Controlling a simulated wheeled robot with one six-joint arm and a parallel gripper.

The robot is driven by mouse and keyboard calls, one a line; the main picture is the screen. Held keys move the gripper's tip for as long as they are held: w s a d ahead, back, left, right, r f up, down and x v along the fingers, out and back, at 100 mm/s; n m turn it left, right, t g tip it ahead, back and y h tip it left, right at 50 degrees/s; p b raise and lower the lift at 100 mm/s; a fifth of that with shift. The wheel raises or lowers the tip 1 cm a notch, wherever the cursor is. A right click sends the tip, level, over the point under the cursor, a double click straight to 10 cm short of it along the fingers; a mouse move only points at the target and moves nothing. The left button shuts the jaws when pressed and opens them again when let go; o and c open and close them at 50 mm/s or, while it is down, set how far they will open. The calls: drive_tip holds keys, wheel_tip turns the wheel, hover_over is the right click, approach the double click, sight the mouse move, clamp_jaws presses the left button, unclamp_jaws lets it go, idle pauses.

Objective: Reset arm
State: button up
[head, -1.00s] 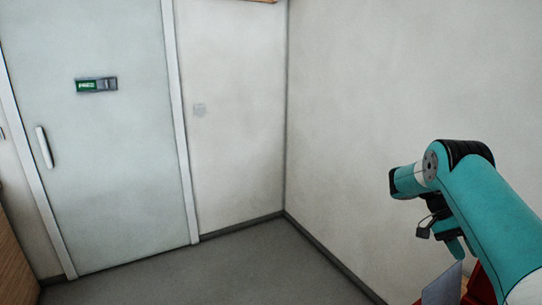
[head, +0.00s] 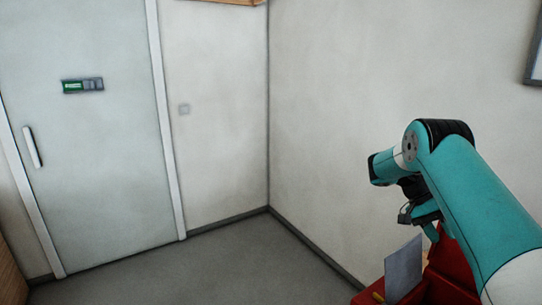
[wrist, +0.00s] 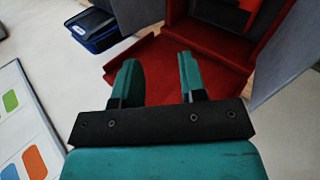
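My gripper (wrist: 156,80) shows in the wrist view with its two teal fingers apart and nothing between them. A red open box (wrist: 215,45) lies beyond the fingertips. In the head view my teal arm reaches in from the lower right and bends downward. My gripper (head: 425,215) is partly hidden there behind the wrist, above the red box (head: 452,268).
A grey panel (head: 404,268) stands at the red box. A pale door (head: 85,150) with a green sign is at left, with clear grey floor (head: 210,268) before it. The wrist view shows a blue container (wrist: 92,30) and a board with coloured patches (wrist: 28,120).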

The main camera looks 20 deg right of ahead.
drive_tip(key=w+a+r+n+t+b, duration=0.1)
drive_tip(key=a+r+n+t, duration=0.2)
drive_tip(key=a, duration=0.4)
drive_tip(key=a+r+n+t+b, duration=0.1)
drive_tip(key=a+r+n+t, duration=0.1)
drive_tip(key=a+n, duration=0.35)
drive_tip(key=w+a+r+n+t+b, duration=0.1)
drive_tip(key=a+r+n+t+b, duration=0.15)
drive_tip(key=a, duration=0.65)
drive_tip(key=s+a+r+n+y+b, duration=0.1)
drive_tip(key=s+a+n+y, duration=0.6)
drive_tip(key=s+a, duration=1.4)
drive_tip(key=shift+s+a+r+n+y, duration=0.3)
drive_tip(key=shift+s+r+n, duration=0.3)
drive_tip(key=shift+s+n, duration=0.3)
